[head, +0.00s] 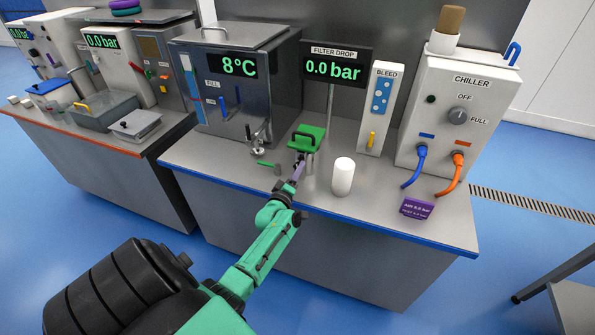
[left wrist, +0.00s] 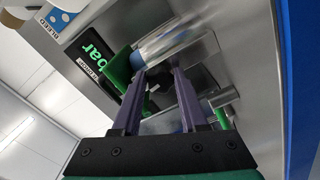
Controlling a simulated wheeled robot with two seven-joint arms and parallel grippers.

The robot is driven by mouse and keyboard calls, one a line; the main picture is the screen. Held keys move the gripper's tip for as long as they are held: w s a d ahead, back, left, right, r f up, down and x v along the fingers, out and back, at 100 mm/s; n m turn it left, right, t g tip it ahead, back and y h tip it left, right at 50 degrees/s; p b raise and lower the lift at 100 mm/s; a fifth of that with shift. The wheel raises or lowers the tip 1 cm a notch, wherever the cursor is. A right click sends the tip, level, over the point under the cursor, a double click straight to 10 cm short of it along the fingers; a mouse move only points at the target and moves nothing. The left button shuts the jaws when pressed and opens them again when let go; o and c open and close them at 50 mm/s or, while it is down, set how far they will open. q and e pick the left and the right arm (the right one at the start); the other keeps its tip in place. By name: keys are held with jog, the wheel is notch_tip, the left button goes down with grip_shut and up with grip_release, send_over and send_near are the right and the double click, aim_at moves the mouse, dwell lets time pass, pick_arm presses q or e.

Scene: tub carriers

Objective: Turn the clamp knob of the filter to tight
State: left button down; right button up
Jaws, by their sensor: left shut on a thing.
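The filter has a green lid (head: 309,131) with a black handle, standing near the front of the middle bench. My left gripper (head: 299,170) reaches it from the front, its purple fingers just below the lid. In the left wrist view the gripper (left wrist: 170,85) is shut on a small dark part at the filter, which I take for the clamp knob; the fingers hide most of it. The knob's setting cannot be read. The green lid (left wrist: 117,68) shows beyond the fingertips there. The filter drop display (head: 333,70) reads 0.0 bar. My right gripper is not in view.
A white cylinder (head: 343,177) stands close to the right of my gripper. A steel valve fitting (head: 256,140) stands to the left. The chiller (head: 457,110), its blue and orange hoses, and a purple tag (head: 417,208) are at the right. The bleed panel (head: 381,105) is behind.

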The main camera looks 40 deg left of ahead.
pick_arm(q)
jog(key=shift+f+m, duration=0.1)
jog(key=shift+m, duration=0.8)
jog(key=shift+c, duration=2.2)
grip_release()
jog(key=v, duration=1.4)
jog(key=shift+s, duration=0.3)
jog(key=shift+d, duration=0.1)
